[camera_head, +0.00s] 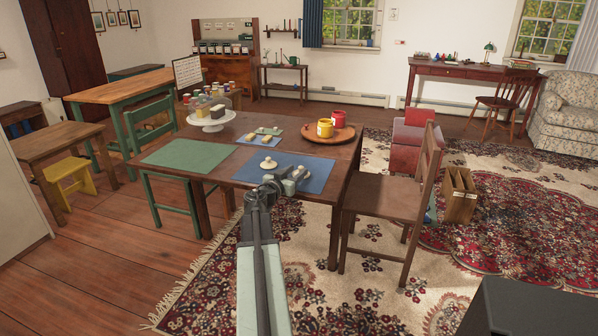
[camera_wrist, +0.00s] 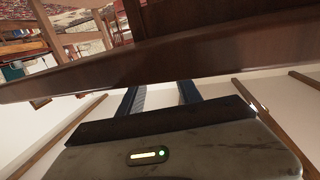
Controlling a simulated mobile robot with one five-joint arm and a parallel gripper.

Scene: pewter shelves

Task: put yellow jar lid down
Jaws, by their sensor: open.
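A small round pale-yellow piece with a raised knob (camera_head: 268,163), perhaps the yellow jar lid, lies on the blue mat (camera_head: 318,185) on the dark wooden table. It is too small to be sure. My gripper (camera_head: 291,176) is at the front of the blue mat, to the right of and nearer than this piece; the arm hides part of the mat. In the wrist view the two fingers (camera_wrist: 162,94) stand apart, with no object seen between them. A dark wooden edge (camera_wrist: 150,65) crosses just beyond the fingertips.
A round wooden tray (camera_head: 342,138) holds a yellow pot (camera_head: 325,128) and a red pot (camera_head: 338,118). A smaller blue mat (camera_head: 250,141) bears several small pieces. The green mat (camera_head: 188,154) is clear. A wooden chair (camera_head: 390,195) stands close at the table's right side.

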